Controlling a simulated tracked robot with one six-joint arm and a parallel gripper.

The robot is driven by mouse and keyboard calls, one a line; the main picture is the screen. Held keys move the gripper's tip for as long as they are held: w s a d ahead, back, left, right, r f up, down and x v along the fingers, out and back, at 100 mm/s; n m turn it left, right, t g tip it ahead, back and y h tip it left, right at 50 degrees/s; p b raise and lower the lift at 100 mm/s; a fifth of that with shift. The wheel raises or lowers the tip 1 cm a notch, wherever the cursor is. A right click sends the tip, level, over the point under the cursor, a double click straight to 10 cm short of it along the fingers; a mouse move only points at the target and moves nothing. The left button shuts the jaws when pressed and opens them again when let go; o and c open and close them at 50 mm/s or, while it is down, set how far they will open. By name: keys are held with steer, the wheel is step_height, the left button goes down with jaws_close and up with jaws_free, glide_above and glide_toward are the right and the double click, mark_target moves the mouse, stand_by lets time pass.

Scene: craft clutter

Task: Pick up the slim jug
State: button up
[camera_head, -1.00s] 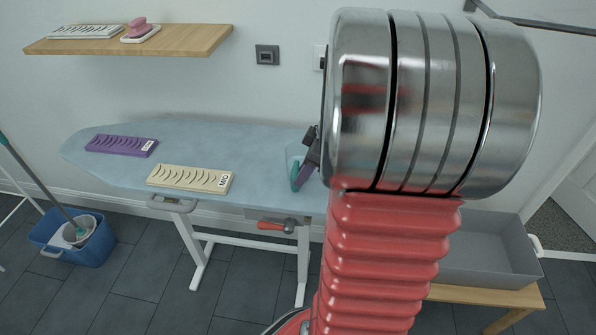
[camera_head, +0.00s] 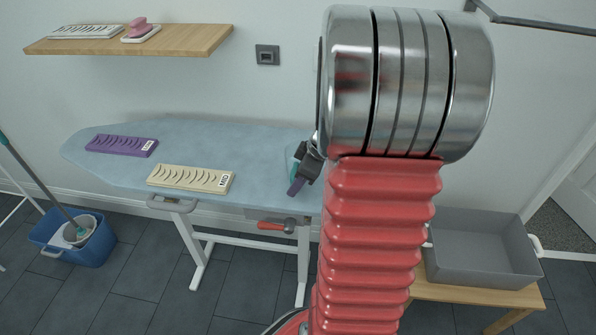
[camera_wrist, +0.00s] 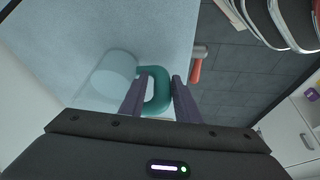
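The slim jug (camera_wrist: 107,78) is a pale, see-through vessel with a thick teal handle, and it is on the light blue ironing board (camera_head: 230,138). In the wrist view its handle lies between the two purple fingers of my gripper (camera_wrist: 160,80), which are apart. I cannot tell whether either finger touches the handle. In the head view my gripper (camera_head: 302,178) is at the right part of the board, and it and my arm hide most of the jug; only a bit of teal shows.
A purple board (camera_head: 121,146) and a cream board (camera_head: 190,178) with curved marks lie left on the ironing board. A grey bin (camera_head: 480,255) stands on a wooden stool at right. A blue mop bucket (camera_head: 85,245) is on the floor. A red-handled lever (camera_head: 275,226) sits below the board.

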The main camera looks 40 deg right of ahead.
steer(key=shift+c, duration=0.2)
jaws_close()
stand_by(0.4)
